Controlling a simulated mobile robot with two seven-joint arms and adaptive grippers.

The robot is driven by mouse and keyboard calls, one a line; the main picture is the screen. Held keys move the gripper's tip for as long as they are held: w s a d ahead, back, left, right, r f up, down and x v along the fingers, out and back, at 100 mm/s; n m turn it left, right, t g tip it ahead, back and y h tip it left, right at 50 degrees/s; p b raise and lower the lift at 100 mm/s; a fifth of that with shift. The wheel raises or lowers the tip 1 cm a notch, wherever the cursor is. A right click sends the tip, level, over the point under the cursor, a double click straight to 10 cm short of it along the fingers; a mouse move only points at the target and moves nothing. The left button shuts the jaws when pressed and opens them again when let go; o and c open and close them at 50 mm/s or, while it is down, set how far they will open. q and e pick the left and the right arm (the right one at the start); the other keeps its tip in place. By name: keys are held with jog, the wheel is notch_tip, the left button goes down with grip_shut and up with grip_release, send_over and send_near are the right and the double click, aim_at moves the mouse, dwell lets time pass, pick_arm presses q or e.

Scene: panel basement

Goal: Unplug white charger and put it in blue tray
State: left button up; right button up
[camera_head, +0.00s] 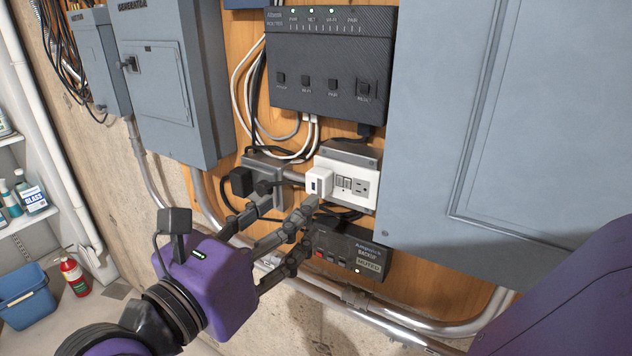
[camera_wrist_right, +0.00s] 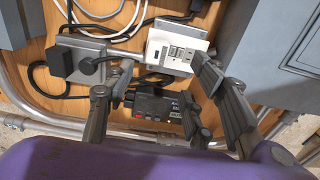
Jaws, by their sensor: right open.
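The white charger (camera_head: 318,181) is plugged into the left side of the white outlet (camera_head: 359,187) on the wall; it also shows in the right wrist view (camera_wrist_right: 158,49). My right gripper (camera_head: 284,213) is open and empty, with its fingers pointing at the outlets. Its fingertips are just below and in front of the charger, and one finger nearly overlaps it in the head view. In the right wrist view, the charger lies beyond the gap between the open fingers (camera_wrist_right: 163,78). My left gripper is not in view.
A black plug (camera_head: 240,181) sits in the grey outlet left of the charger. The black backup box (camera_head: 350,252) is below, close to the fingers. A black router (camera_head: 333,66) hangs above, with cables between. Grey cabinets flank both sides. A fire extinguisher (camera_head: 74,277) stands near the blue container.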

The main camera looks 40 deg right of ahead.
aim_at(314, 186)
jog(key=shift+d, duration=0.15)
jog(key=x, duration=0.7)
jog(key=shift+d, duration=0.25)
jog(key=shift+w+d, duration=0.35)
jog(key=shift+d, duration=0.25)
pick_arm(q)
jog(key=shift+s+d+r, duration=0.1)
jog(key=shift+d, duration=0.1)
pick_arm(e)
jog(key=shift+d, duration=0.1)
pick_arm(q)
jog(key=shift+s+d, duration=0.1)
pick_arm(e)
jog(key=shift+w, duration=0.3)
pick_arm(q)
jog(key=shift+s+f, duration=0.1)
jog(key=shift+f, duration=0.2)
pick_arm(e)
jog(key=shift+c, duration=0.4)
